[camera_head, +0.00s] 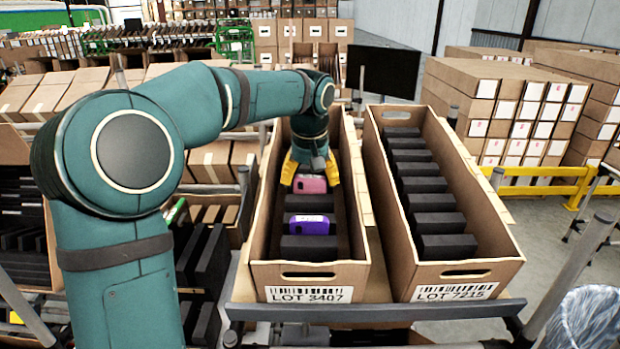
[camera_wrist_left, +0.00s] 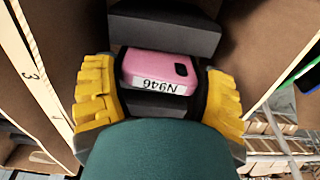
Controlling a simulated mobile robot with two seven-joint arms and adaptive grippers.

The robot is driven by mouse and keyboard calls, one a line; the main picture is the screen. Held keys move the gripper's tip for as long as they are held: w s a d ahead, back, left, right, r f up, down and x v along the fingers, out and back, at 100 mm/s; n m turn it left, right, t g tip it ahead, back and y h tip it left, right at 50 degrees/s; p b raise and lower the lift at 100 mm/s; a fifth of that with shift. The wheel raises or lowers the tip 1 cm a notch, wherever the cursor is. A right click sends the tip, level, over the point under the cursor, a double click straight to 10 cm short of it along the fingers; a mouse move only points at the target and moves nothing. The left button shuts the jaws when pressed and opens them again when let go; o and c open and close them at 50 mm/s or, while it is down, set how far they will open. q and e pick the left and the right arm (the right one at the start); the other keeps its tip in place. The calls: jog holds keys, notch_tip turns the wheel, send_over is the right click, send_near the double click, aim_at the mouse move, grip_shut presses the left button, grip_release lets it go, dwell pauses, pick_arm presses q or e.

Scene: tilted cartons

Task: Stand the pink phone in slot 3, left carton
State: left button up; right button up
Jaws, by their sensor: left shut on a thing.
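The pink phone (camera_head: 310,184) is inside the left carton (camera_head: 309,273), labelled LOT 3407. My left gripper (camera_head: 309,180) reaches down into that carton and its yellow fingers are shut on the phone. In the left wrist view the phone (camera_wrist_left: 158,72) shows its N946 label and camera patch, between the two fingers (camera_wrist_left: 158,95), with dark dividers in front of and behind it. Its lower part is hidden, so I cannot tell how deep it sits. A purple phone (camera_head: 311,224) stands between dividers nearer the carton's front. My right gripper is not in view.
The right carton (camera_head: 455,272), LOT 7215, stands close beside with several black dividers and no phones visible. Both cartons rest tilted on a rack (camera_head: 375,312). Shelves with dark items are at the left; stacked boxes (camera_head: 520,125) stand at the right.

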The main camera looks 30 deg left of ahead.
pick_arm(q)
jog(key=o, duration=1)
notch_tip(320, 180, up, 12)
jog(key=s+d, duration=0.1)
jog(key=shift+s, duration=0.4)
notch_tip(320, 180, up, 7)
jog(key=s+p, duration=0.1)
jog(key=p, duration=0.5)
jog(key=shift+d+f+p, duration=0.15)
jog(key=shift+d+p, duration=0.2)
jog(key=shift+s+f, duration=0.1)
